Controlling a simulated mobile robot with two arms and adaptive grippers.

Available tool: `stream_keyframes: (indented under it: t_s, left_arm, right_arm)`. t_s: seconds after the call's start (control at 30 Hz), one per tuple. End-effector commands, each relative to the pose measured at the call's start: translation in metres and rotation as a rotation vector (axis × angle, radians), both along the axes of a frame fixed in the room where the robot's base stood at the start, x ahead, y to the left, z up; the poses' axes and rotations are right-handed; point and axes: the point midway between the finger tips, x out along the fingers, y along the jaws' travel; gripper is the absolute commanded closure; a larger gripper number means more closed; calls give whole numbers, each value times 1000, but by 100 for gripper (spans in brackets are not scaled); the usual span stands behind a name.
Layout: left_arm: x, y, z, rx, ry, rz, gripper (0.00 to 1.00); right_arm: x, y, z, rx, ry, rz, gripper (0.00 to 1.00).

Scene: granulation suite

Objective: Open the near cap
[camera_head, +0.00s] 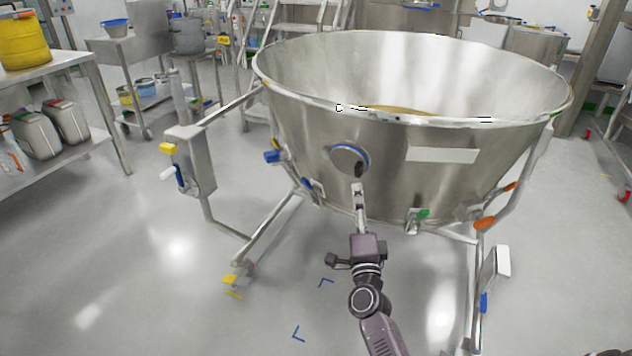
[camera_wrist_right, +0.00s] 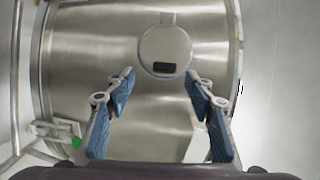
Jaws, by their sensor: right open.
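The cap (camera_head: 345,158) is a round metal disc with a blue rim on the near wall of the large steel bowl (camera_head: 300,130). It lies flat against its port and looks shut. A dark handle (camera_head: 359,171) shows at its lower right edge. My right gripper (camera_head: 358,190) is just below the cap, apart from it. In the right wrist view the cap (camera_wrist_right: 165,45) is ahead, beyond the fingertips, with its dark handle (camera_wrist_right: 164,67) low on the disc. There the right gripper (camera_wrist_right: 160,80) is open, its blue-padded fingers apart with nothing between them. My left gripper is out of view.
The bowl stands on a metal frame with legs and colored handles, including an orange one (camera_head: 485,223). A control box (camera_head: 192,160) is on its left arm. A shelf table (camera_head: 60,62) stands at the far left. The floor in front is clear.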

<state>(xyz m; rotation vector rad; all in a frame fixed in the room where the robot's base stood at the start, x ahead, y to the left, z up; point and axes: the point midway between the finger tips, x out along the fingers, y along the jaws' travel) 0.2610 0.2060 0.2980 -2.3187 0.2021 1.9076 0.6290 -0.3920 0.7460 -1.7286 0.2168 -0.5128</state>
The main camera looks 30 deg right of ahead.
Motion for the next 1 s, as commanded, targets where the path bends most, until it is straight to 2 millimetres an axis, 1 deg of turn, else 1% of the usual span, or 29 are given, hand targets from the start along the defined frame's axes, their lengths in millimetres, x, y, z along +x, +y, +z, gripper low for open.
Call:
stream_keyframes:
  t_s: [0.07,0.17,0.4,0.6,0.73,0.97,1.0]
  left_arm:
    - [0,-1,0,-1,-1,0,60]
    - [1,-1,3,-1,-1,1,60]
    - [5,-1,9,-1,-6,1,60]
    - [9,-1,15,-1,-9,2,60]
    - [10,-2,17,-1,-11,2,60]
    - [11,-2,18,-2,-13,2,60]
    - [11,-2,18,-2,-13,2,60]
  right_arm:
    - [1,-7,8,14,-25,-12,51]
    - [10,-12,12,15,-28,-11,51]
    - [44,-27,20,11,-25,-10,51]
    - [62,-35,24,12,-22,-9,51]
    - [66,-37,25,12,-21,-9,51]
    - [67,-37,25,12,-21,-9,51]
    - [67,-37,25,12,-21,-9,55]
